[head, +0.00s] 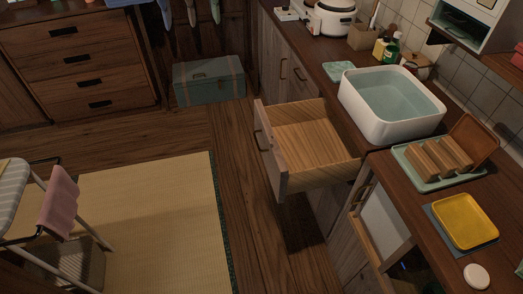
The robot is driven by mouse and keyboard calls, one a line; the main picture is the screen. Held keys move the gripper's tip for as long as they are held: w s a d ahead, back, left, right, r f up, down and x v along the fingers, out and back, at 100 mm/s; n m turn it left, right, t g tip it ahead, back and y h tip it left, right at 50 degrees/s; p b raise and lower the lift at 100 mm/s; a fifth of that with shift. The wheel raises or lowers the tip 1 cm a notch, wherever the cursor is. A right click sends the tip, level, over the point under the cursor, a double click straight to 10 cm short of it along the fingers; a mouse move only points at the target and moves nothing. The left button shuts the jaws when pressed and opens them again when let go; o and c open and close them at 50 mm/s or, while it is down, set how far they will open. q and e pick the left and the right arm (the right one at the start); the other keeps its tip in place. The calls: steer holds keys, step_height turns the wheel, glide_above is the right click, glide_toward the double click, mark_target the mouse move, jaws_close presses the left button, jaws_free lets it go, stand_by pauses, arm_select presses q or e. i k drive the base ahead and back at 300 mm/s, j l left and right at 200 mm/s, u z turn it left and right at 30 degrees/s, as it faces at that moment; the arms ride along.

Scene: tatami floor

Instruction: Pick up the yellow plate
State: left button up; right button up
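The yellow plate (465,221) is a rounded square with a raised rim. It lies flat on a grey-blue mat (435,222) on the wooden counter at the lower right of the head view. Nothing covers it. Neither of my grippers shows in the head view, so I cannot see whether either is open or shut.
A green tray with a wooden rack (440,157) stands just behind the plate, and a white round object (477,276) lies in front. A white basin (390,104) stands further back. An open drawer (307,148) and an ajar cabinet door (382,226) jut out from the counter.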

mark_target(463, 221)
steer(key=z, duration=1.7)
